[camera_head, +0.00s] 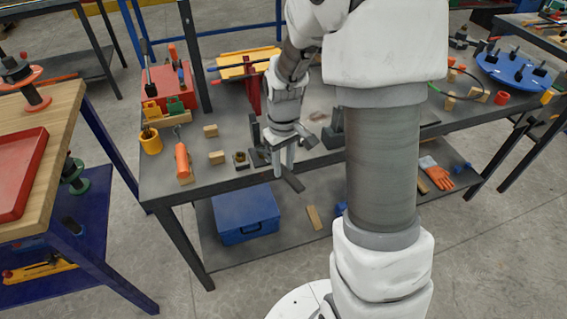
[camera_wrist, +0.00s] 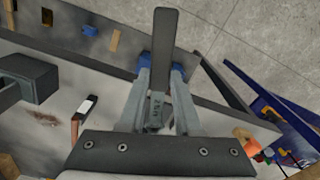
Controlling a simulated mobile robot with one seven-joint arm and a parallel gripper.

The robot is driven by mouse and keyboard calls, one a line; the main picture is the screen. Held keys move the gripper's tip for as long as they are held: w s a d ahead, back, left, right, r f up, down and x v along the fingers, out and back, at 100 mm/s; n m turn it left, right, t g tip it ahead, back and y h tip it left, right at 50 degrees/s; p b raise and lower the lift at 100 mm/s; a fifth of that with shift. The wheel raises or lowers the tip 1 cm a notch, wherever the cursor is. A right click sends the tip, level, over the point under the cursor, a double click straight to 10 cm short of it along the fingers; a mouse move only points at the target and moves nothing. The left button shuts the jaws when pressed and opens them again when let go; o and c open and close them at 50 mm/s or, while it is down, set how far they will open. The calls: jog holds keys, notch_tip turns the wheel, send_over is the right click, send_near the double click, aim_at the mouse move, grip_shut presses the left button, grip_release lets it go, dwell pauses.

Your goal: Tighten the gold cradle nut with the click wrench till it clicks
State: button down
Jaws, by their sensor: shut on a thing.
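My gripper (camera_head: 284,168) hangs over the front edge of the grey workbench, fingers pointing down. In the wrist view my gripper (camera_wrist: 160,75) is shut on a dark grey bar-like tool, which looks like the click wrench (camera_wrist: 165,32). The bar runs up out between the fingers. In the head view the dark end of the click wrench (camera_head: 292,182) sticks out below the fingers. A small dark block with a brassy top (camera_head: 240,158) stands on the bench left of my gripper. I cannot tell whether it bears the gold cradle nut; the nut is not clearly visible.
A blue case (camera_head: 246,213) sits on the lower shelf. A wooden table (camera_head: 62,105) with a red tray (camera_head: 22,172) is at left.

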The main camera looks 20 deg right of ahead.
jog(key=shift+f+b, duration=0.7)
jog(key=shift+f, duration=0.35)
jog(key=a+m+p, duration=0.1)
jog(key=a+m, duration=0.5)
jog(key=shift+w+m, duration=0.1)
jog(key=shift+m, duration=0.3)
dwell(1.1)
jog(key=shift+d, duration=0.25)
jog(key=shift+r, duration=0.1)
jog(key=shift+r+p, duration=2.05)
jog(key=shift+r, duration=0.45)
